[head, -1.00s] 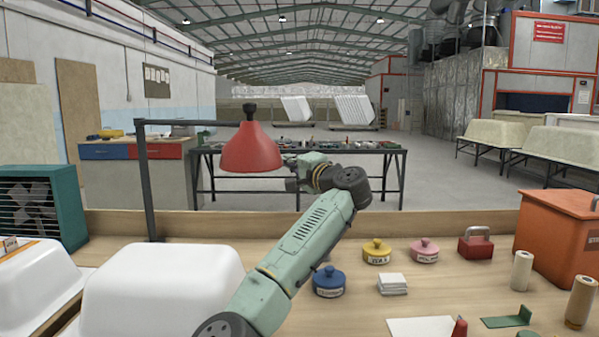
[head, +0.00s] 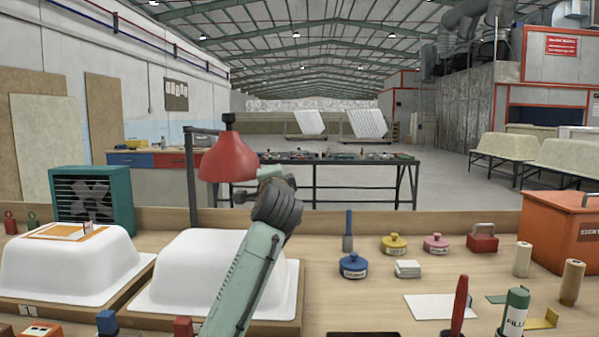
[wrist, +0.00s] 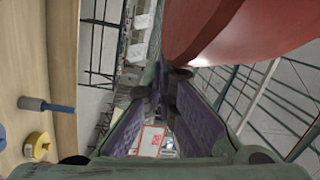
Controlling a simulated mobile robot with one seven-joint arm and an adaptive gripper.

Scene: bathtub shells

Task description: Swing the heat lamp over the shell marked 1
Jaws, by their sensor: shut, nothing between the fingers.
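The heat lamp has a red shade (head: 228,160) hanging from a dark bracket on an upright post (head: 192,178). In the head view the shade appears above the back of the right white shell (head: 195,270). The left white shell (head: 70,268) has a plate marked 1 (head: 28,311) at its front. My gripper (wrist: 165,88) is shut and empty. In the wrist view the shade (wrist: 230,30) is close beside the fingers; I cannot tell whether they touch.
An orange-edged sheet (head: 68,232) lies on the left shell. A teal fan heater (head: 92,200) stands behind it. Blue, yellow and pink tubs (head: 353,266) and an orange box (head: 565,232) are on the right of the bench. A low ledge runs along the back.

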